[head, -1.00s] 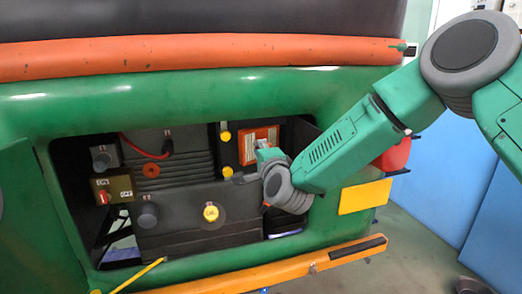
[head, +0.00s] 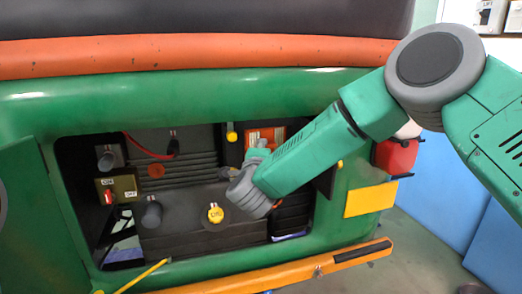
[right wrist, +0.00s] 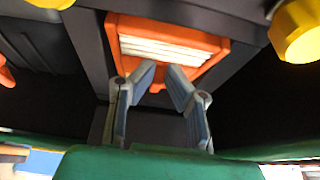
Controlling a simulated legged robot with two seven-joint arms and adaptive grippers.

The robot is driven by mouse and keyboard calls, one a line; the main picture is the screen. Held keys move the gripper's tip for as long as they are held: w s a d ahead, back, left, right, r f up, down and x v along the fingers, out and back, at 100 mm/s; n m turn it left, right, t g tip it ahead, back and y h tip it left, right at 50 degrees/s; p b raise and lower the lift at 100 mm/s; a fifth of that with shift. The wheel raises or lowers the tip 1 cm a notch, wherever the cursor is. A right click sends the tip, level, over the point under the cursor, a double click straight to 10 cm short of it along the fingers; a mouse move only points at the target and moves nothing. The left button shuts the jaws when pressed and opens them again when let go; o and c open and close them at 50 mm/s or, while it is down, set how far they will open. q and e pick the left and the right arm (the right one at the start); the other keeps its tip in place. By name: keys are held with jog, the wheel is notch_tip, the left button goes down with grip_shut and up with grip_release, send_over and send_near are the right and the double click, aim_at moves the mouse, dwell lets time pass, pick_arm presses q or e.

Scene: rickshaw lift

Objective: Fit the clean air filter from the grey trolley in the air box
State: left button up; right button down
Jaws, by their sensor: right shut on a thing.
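The air filter (right wrist: 170,48) has an orange frame and white pleats. It sits in the dark opening of the air box (right wrist: 90,45), inside the vehicle's rear bay. In the head view the filter (head: 268,134) shows partly behind my right arm. My right gripper (right wrist: 167,76) is shut on the filter's near orange edge, with its fingertips close together there. In the head view the right gripper (head: 257,152) is small and partly hidden by its wrist. How deep the filter sits is hard to tell. My left gripper and the grey trolley are not in view.
Yellow knobs (right wrist: 300,30) flank the air box. A switch box (head: 118,189) with a red switch, a yellow cap (head: 215,213) and a red cable (head: 145,150) are in the bay. An open green flap (head: 35,215) hangs left. An orange bar (head: 300,270) runs below.

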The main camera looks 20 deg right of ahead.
jog(key=shift+w+d+f, duration=0.1)
jog(key=shift+d, duration=0.35)
jog(key=shift+d+f, duration=0.1)
jog(key=shift+d, duration=0.1)
jog(key=m+h, duration=0.1)
jog(key=g+h, duration=0.1)
jog(key=m+g+h+b, duration=0.1)
jog(key=shift+w+a+f+m+h, duration=0.25)
jog(key=shift+m+h, duration=0.05)
jog(key=shift+h, duration=0.1)
jog(key=shift+s+d, duration=0.1)
jog(key=shift+d, duration=0.1)
jog(key=shift+a, duration=0.1)
jog(key=shift+r+b, duration=0.15)
jog(key=shift+b, duration=0.3)
dwell(0.6)
jog(key=shift+w+a+r+b, duration=0.15)
jog(key=shift+w+b, duration=0.25)
jog(key=shift+w, duration=0.45)
dwell(1.8)
